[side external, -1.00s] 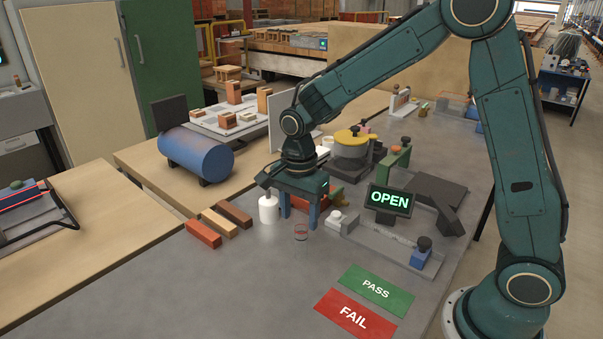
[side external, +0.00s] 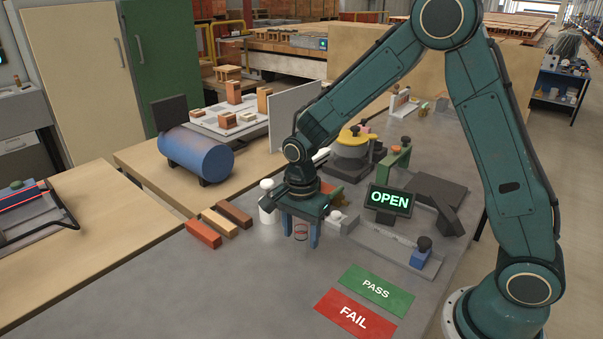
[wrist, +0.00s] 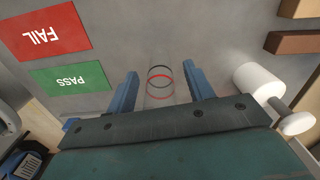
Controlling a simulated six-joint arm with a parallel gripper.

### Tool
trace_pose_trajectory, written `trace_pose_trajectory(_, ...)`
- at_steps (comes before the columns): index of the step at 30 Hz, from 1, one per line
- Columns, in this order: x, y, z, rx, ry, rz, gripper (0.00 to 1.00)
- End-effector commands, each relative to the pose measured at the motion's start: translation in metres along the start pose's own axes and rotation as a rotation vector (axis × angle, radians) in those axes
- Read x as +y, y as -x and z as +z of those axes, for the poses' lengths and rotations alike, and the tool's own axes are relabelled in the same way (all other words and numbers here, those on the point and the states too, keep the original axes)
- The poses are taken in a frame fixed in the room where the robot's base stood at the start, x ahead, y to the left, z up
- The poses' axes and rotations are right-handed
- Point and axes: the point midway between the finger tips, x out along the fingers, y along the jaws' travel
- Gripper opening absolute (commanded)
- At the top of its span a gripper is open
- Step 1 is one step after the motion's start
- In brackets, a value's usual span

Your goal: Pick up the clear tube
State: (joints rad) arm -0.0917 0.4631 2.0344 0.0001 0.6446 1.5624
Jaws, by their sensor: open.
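The clear tube (side external: 301,231) stands on the grey bench, see-through with a red ring and a dark ring. In the wrist view the tube (wrist: 160,82) lies between the two blue fingers, with a gap on each side. My gripper (side external: 301,241) is open and points down, its fingers on either side of the tube in the side view. The wrist view also shows my gripper (wrist: 160,88) open with nothing held. I cannot tell exactly how low the fingertips are along the tube.
A white cylinder with a knob (side external: 267,207) stands close left of my gripper. Several bricks (side external: 203,233) lie further left. An OPEN display (side external: 389,201) stands to the right, beside a grey fixture with a blue block (side external: 421,257). Green PASS (side external: 376,289) and red FAIL (side external: 354,313) mats lie in front.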

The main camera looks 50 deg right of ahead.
Motion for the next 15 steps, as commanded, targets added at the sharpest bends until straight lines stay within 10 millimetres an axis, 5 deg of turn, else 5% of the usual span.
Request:
trace_pose_trajectory(7,-0.0002,0.0004,0.0,0.0,0.0,-0.001,0.5)
trace_pose_trajectory(15,-0.0001,0.0004,0.0,0.0,0.0,0.0,0.04)
